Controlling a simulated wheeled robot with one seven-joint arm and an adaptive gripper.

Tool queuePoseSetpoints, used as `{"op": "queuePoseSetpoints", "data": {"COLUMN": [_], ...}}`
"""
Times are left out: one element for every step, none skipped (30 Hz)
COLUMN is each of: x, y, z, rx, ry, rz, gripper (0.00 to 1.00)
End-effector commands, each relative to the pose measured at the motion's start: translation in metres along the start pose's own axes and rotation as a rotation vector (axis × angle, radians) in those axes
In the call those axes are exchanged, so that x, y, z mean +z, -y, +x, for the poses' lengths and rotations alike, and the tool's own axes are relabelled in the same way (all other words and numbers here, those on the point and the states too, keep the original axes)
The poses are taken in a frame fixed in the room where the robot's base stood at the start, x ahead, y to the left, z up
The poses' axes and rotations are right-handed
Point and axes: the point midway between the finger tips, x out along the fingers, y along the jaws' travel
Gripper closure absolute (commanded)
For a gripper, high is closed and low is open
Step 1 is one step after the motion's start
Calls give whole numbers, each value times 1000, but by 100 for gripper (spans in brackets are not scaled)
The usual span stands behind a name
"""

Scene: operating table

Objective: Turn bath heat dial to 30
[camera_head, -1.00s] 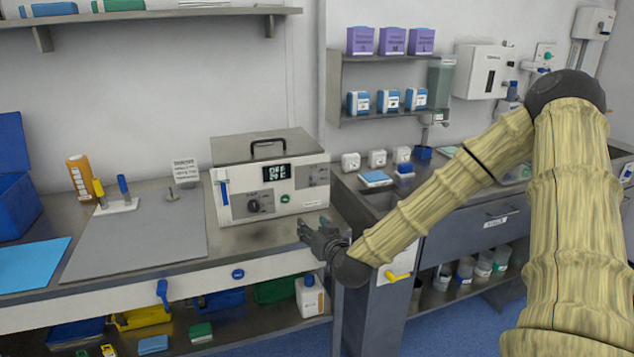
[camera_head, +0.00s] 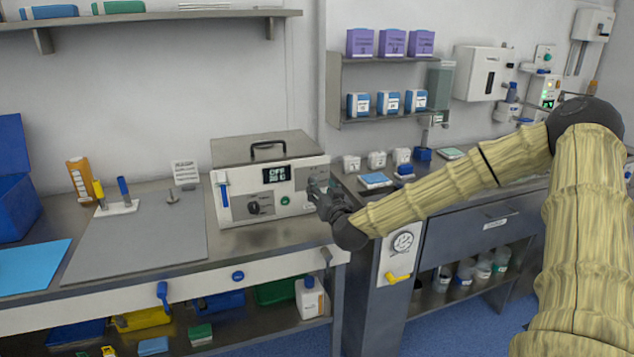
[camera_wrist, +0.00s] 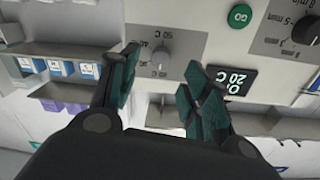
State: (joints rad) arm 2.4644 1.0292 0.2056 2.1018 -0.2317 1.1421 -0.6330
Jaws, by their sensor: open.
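The heat dial (camera_wrist: 160,60) is a small grey knob on a grey panel with C markings, inverted in the wrist view. My gripper (camera_wrist: 163,72) is open, its dark green fingers on either side of the dial in that view. Contact cannot be told. In the head view my gripper (camera_head: 318,187) covers the bath's right panel and hides the dial.
A dark timer dial (camera_head: 253,207) and a green GO button (camera_head: 285,199) sit left of the heat dial in the head view. A blue-handled item (camera_head: 224,195) is on the bath's left front. Counter space (camera_head: 140,235) on the left holds a grey mat.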

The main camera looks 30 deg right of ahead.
Motion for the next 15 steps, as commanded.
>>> {"op": "queuePoseSetpoints", "data": {"x": [-1,0,0,0,0,0,0,0,0,0,0,0,0,0,0], "y": [0,0,0,0,0,0,0,0,0,0,0,0,0,0,0], "z": [7,11,16,19,23,27,30,33,36,39,40,43,44,45,46], "rx": [0,0,0,0,0,0,0,0,0,0,-1,-1,-1,-1,0], "ry": [0,0,1,1,0,0,1,1,0,0,1,1,1,1,0], "rz": [-1,-1,-1,-1,0,-1,-1,-1,-1,0,0,0,0,0,0], "gripper": [53,53,53,53,53,53,53,53,53,53,53,53,53,53,53]}}
